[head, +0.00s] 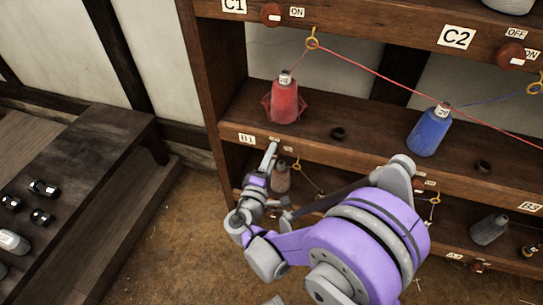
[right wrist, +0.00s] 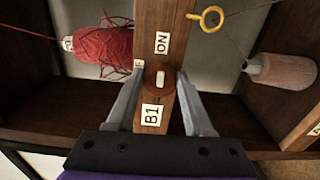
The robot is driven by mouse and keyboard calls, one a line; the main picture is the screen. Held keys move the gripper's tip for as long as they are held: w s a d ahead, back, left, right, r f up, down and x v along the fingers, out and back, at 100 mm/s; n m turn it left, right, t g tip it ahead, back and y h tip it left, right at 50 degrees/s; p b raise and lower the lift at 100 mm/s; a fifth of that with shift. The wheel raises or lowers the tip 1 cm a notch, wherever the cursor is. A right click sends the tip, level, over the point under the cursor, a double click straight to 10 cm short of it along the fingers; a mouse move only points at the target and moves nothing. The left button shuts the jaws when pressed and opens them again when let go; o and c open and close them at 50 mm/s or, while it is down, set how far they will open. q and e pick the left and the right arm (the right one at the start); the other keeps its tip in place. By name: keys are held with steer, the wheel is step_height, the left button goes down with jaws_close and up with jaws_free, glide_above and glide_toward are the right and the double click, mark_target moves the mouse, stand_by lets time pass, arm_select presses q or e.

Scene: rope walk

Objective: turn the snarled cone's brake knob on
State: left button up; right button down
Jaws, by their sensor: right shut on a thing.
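The snarled cone (head: 283,100) is red with a loose tangle of thread around its body, and stands on the shelf above the B1 label (head: 246,139). In the right wrist view the tangled red cone (right wrist: 104,46) lies left of the rail. The B1 brake knob (right wrist: 153,82) is a round red-brown disc with a white mark lined up with the ON label (right wrist: 162,43). The OFF label beside it is partly hidden. My right gripper (right wrist: 160,78) is shut on the knob, one finger each side. In the head view this gripper (head: 270,150) hides the knob. My left gripper is out of view.
A blue cone (head: 430,130) stands right on the same shelf. A red thread runs from a yellow ring (head: 312,43) to the right. A pinkish cone (head: 281,178) stands on the lower shelf behind my arm. A dark bench (head: 90,190) with small items is at left.

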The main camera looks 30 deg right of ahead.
steer(key=shift+m, duration=0.3)
steer(key=shift+c, duration=1.7)
jaws_free()
steer(key=v, duration=1.1)
steer(key=shift+p, duration=0.45)
steer(key=shift+d, duration=0.1)
